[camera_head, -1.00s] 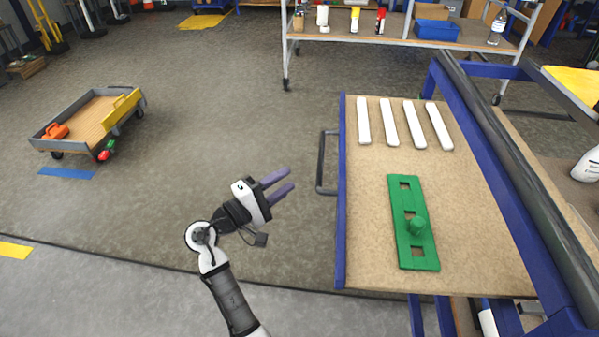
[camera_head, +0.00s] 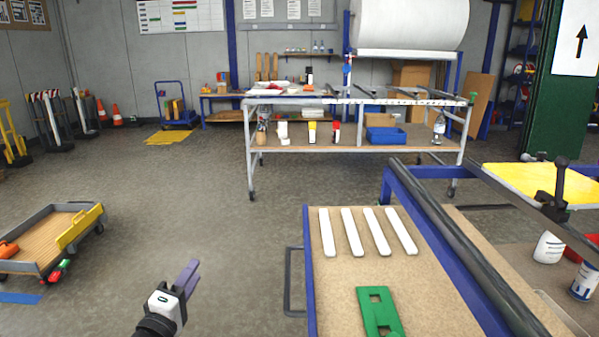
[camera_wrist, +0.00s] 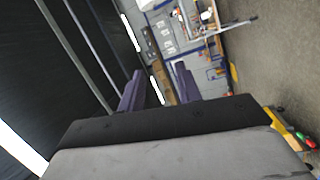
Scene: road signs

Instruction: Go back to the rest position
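My gripper (camera_head: 190,271) is at the lower left of centre in the head view, over the floor to the left of the cart and apart from it. In the wrist view its two purple fingers (camera_wrist: 158,88) stand apart with nothing between them. The green board (camera_head: 380,312) with square holes lies on the cart top (camera_head: 440,285); its near part is cut off by the frame edge. Several white bars (camera_head: 352,232) lie side by side behind it on the same top.
A low trolley with a yellow side (camera_head: 78,228) stands on the floor at left. A metal-framed workbench (camera_head: 290,100) stands at the back with a blue bin (camera_head: 387,136) on its shelf. A blue rail (camera_head: 430,172) borders the cart's right side. Open floor lies between trolley and cart.

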